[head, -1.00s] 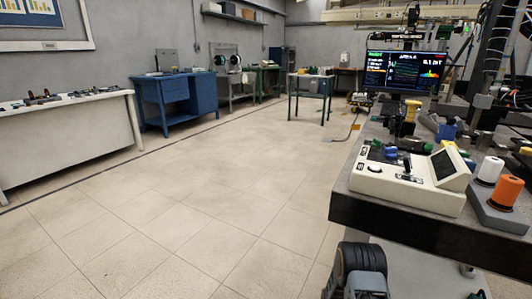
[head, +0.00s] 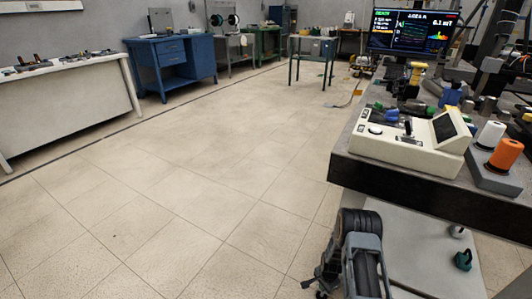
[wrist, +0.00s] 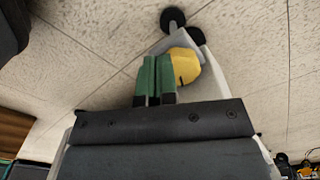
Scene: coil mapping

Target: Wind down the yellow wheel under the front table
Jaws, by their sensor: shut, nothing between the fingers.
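The yellow wheel (wrist: 185,66) shows in the wrist view as a rounded yellow piece against a pale grey-white part, just right of my gripper's fingertips. My gripper (wrist: 156,62) has two green fingers close together, shut and empty. I cannot tell whether they touch the wheel; the right finger overlaps its left edge. The front table (head: 432,180), with a thick dark top, stands at the right in the head view. I cannot make out the yellow wheel or my fingers in the head view.
Black round pieces (wrist: 172,20) lie just beyond the wheel. In the head view, a small dark green piece (head: 463,260) shows under the table. A cream console (head: 408,140) and an orange spool (head: 505,156) stand on top. Tiled floor (head: 190,200) to the left is clear.

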